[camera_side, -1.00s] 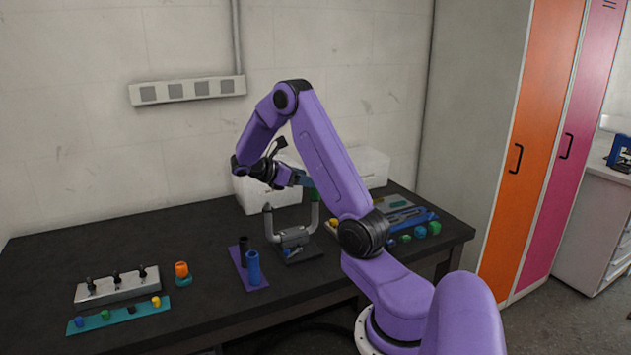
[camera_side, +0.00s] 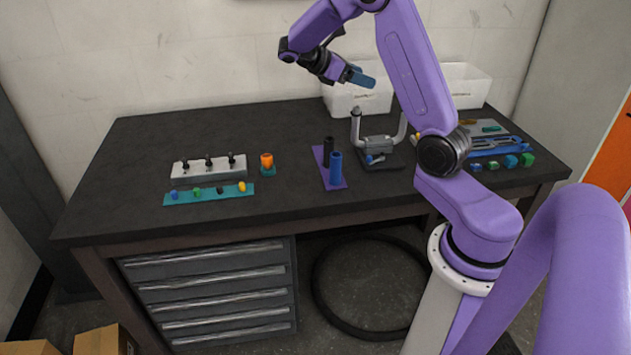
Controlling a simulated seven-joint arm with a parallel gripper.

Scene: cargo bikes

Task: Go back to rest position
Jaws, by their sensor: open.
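My gripper (camera_side: 362,79) hangs in the air above the back of the black table (camera_side: 290,125), in front of a white box (camera_side: 345,100). Its blue-grey fingers point to the right, and I see nothing held between them. Below it stands a grey handlebar-shaped fixture (camera_side: 378,148) on a dark base, apart from the gripper. A purple plate (camera_side: 345,184) with a black tube (camera_side: 328,152) and a blue tube (camera_side: 336,169) is to the left of the fixture.
At left lie a white block with black knobs (camera_side: 208,170), a teal strip with small coloured pieces (camera_side: 210,197) and an orange cup (camera_side: 266,160). At right are blue tools (camera_side: 495,148) and several small cubes (camera_side: 510,161). The table's left back is clear.

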